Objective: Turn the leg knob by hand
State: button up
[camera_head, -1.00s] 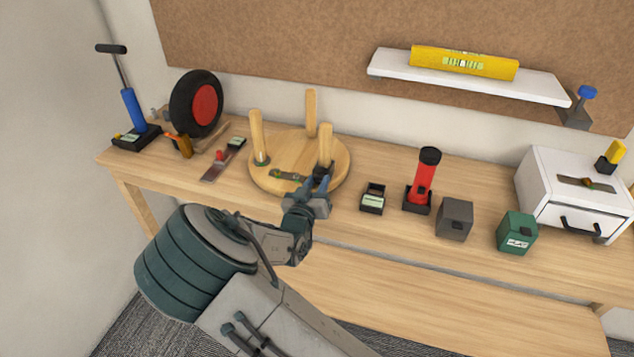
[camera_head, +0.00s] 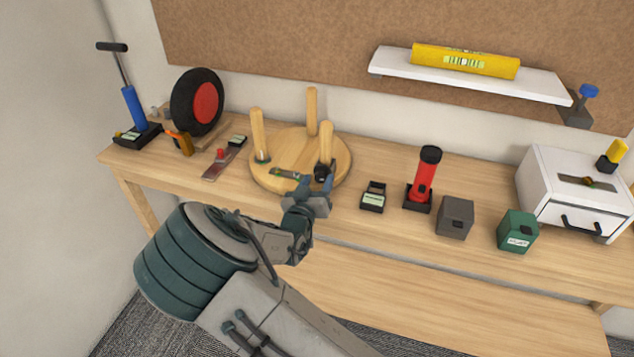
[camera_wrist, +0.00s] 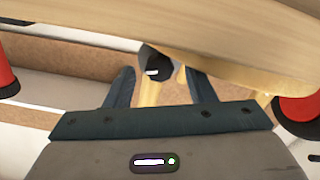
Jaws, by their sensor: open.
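A round wooden stool seat (camera_head: 283,179) lies on the bench with its legs pointing up. The front right leg (camera_head: 326,142) has a black knob (camera_head: 322,171) at its base. My gripper (camera_head: 318,184) is open just in front of this knob. In the wrist view the knob (camera_wrist: 157,62), with a white mark, shows between and slightly beyond the two finger tips (camera_wrist: 160,77). The fingers stand apart on either side, and I see no clear contact. The fingers partly cover the knob's near side in the head view.
A black-and-green tool (camera_head: 290,174) lies on the seat. A small black box (camera_head: 373,197) and a red flashlight (camera_head: 425,178) stand to the right. A red-handled tool (camera_head: 222,160) and a wheel (camera_head: 197,104) are left. Grey (camera_head: 455,217) and green (camera_head: 517,231) boxes stand further right.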

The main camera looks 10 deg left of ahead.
jog(key=s+a+b, duration=0.1)
jog(key=s+a, duration=0.1)
jog(key=s, duration=1.1)
jog(key=shift+s, duration=0.2)
jog(key=shift+a, duration=0.1)
